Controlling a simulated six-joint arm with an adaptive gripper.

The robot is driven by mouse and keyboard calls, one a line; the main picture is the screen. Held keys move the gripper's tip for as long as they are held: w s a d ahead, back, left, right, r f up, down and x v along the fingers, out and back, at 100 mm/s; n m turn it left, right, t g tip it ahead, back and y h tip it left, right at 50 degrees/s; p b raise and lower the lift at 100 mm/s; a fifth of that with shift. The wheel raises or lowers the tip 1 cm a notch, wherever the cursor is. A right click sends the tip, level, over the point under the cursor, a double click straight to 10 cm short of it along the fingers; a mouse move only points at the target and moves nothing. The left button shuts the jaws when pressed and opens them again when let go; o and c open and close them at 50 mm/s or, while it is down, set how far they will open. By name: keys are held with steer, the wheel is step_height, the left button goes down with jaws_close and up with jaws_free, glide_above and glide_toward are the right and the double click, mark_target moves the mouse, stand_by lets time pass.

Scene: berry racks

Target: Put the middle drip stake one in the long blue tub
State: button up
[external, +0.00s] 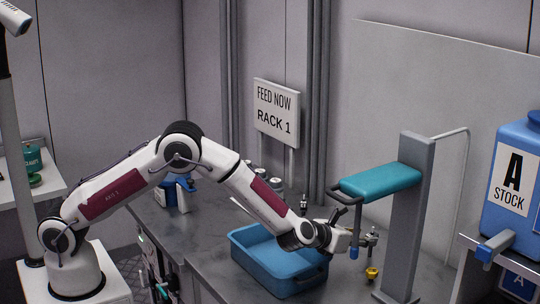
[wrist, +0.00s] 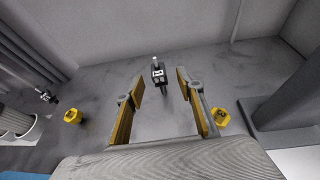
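My gripper (external: 346,234) reaches over the right end of the long blue tub (external: 280,272), which looks empty. In the wrist view its two yellow-padded fingers (wrist: 160,84) are apart with nothing between the pads. A small dark upright piece with a pale tip (wrist: 158,72) stands beyond the fingertips, roughly in line with the gap; it may be the middle drip stake. A small grey-and-dark piece (external: 372,237) right of my gripper in the external view may be the same one. Another dark piece (wrist: 45,96) stands at the left of the wrist view.
A teal padded arm (external: 380,182) on a grey post (external: 412,220) overhangs my gripper. Yellow pieces (wrist: 72,116) (wrist: 220,116) sit either side of the fingers. A blue stock tank (external: 520,175) stands at right. A sign (external: 276,112) stands behind the tub.

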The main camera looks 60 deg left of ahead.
mark_target(372, 234)
steer(key=shift+w, duration=0.25)
steer(key=shift+f, duration=0.1)
steer(key=shift+x, duration=2.55)
steer(key=shift+a, duration=0.2)
steer(key=c, duration=0.9)
